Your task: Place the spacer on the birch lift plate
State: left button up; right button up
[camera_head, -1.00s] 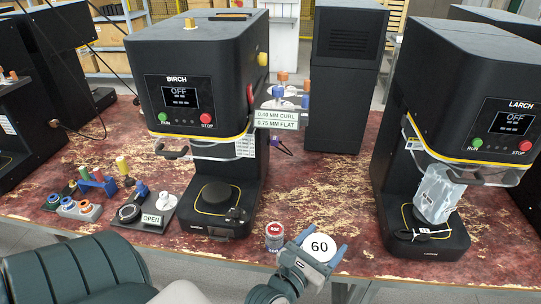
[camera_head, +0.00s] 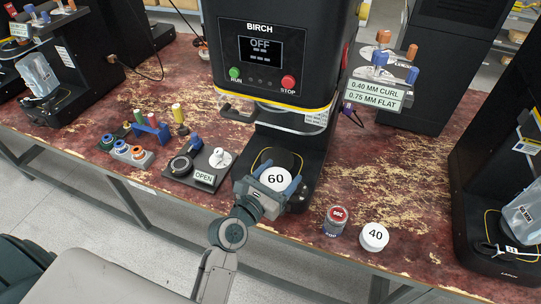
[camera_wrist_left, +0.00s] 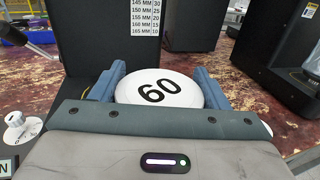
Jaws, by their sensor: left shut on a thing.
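A white spacer (camera_head: 275,179) marked 60 is held between the blue fingers of my left gripper (camera_head: 277,178). In the left wrist view the spacer (camera_wrist_left: 160,90) sits flat between both fingers, its number facing up. The dark, round birch lift plate (camera_head: 280,158) is at the foot of the BIRCH machine (camera_head: 267,50). The gripper and spacer are in front of the plate and hide its near part; I cannot tell how high above it they are. The left wrist view does not clearly show the plate. My right gripper is not in view.
A second white spacer (camera_head: 374,237) marked 40 and a red-topped can (camera_head: 337,219) stand right of the gripper. The machine's body rises behind the plate.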

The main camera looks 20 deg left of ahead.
pick_arm(q)
jog(key=shift+w, duration=0.4)
jog(key=w+a, duration=0.1)
jog(key=w, duration=0.3)
jog(key=w+a, duration=0.1)
jog(key=w, duration=0.4)
jog(key=w+a+f+p, duration=0.1)
jog(key=w+a, duration=0.1)
jog(key=w, duration=0.2)
jog(key=shift+w+f, duration=0.1)
jog(key=shift+w, duration=0.15)
jog(key=shift+w+a, duration=0.15)
jog(key=shift+w, duration=0.05)
jog(key=f, duration=0.1)
jog(key=f+b, duration=0.1)
jog(key=f, duration=0.1)
jog(key=shift+w+a+f, duration=0.15)
jog(key=shift+w+f, duration=0.15)
jog(key=shift+w, duration=0.1)
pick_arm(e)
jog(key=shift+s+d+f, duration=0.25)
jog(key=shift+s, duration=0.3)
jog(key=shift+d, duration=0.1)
pick_arm(q)
jog(key=shift+f, duration=0.1)
jog(key=o, duration=1.1)
jog(key=shift+c, duration=0.2)
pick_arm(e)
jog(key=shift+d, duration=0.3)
